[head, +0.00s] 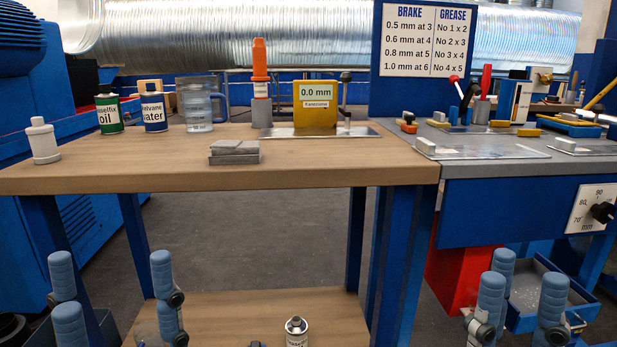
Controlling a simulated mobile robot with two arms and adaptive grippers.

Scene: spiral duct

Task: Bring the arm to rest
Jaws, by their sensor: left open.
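My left gripper (112,278) is at the bottom left, in front of the wooden bench (330,177) and below its top. Its blue-grey fingers point up and stand wide apart, with nothing between them. My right gripper (523,283) is at the bottom right, in front of the grey bench with the dial. Its fingers also point up and are apart, closer together than the left ones, and I see nothing held. Both grippers' lower parts are cut off by the picture's bottom edge.
The wooden bench carries a white bottle (43,142), an oil can (109,112), a water can (154,110), a jug (197,105), grey blocks (234,155) and a yellow gauge (316,108). A blue bin (535,318) and red box (455,277) are near my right gripper.

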